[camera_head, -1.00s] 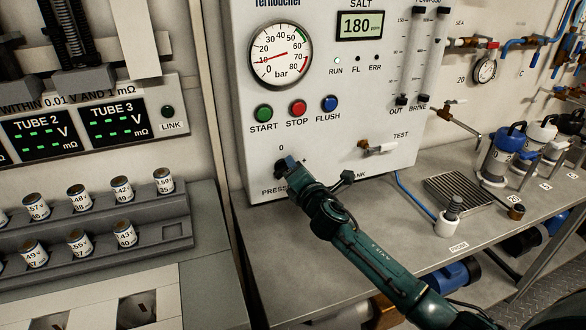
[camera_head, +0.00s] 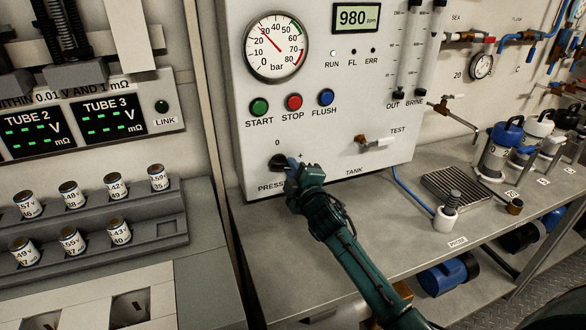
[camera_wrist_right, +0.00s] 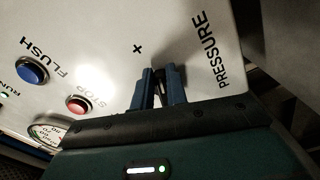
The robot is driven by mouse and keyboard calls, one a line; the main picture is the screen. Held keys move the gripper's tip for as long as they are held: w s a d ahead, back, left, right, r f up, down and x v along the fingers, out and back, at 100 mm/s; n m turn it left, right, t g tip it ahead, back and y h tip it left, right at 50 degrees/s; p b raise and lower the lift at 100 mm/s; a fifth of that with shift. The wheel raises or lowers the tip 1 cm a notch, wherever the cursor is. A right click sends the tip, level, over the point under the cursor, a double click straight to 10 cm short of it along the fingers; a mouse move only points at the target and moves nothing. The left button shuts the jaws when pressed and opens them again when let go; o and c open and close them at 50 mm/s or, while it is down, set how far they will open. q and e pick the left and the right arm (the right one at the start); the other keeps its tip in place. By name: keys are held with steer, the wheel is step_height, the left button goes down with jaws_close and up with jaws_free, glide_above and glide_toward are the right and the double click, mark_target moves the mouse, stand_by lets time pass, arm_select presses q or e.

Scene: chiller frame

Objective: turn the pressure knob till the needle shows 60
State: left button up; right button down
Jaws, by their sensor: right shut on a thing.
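The black pressure knob (camera_head: 277,162) sits low on the white panel, above the partly covered PRESSURE label. My right gripper (camera_head: 291,164) is at it, shut on it, and hides much of it. In the right wrist view the two blue fingers (camera_wrist_right: 159,88) stand close together with a dark sliver of the knob between them, beside the PRESSURE lettering and a plus mark. The round pressure gauge (camera_head: 276,46) runs from 0 to 80 bar. Its red needle points up and left, between about 20 and 30. My left gripper is not in view.
Green START (camera_head: 259,107), red STOP (camera_head: 294,102) and blue FLUSH (camera_head: 326,97) buttons sit above the knob. A salt display (camera_head: 357,18) reads 980. A TEST valve (camera_head: 376,142) juts out to the right. The grey bench (camera_head: 330,220) runs below.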

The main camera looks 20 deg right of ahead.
steer(key=shift+a+f+m+p, duration=0.1)
steer(key=shift+a+f+m, duration=0.1)
steer(key=shift+m, duration=1.1)
steer(key=shift+a+f+m+p, duration=0.15)
steer(key=shift+f+m, duration=0.1)
steer(key=shift+m, duration=1.05)
steer(key=shift+a+f+m+p, duration=0.1)
steer(key=shift+a+f+m, duration=0.1)
steer(key=shift+m, duration=1.1)
steer(key=c, duration=1.4)
jaws_free()
steer(key=shift+s, duration=0.15)
steer(key=s, duration=1.3)
steer(key=shift+d, duration=0.2)
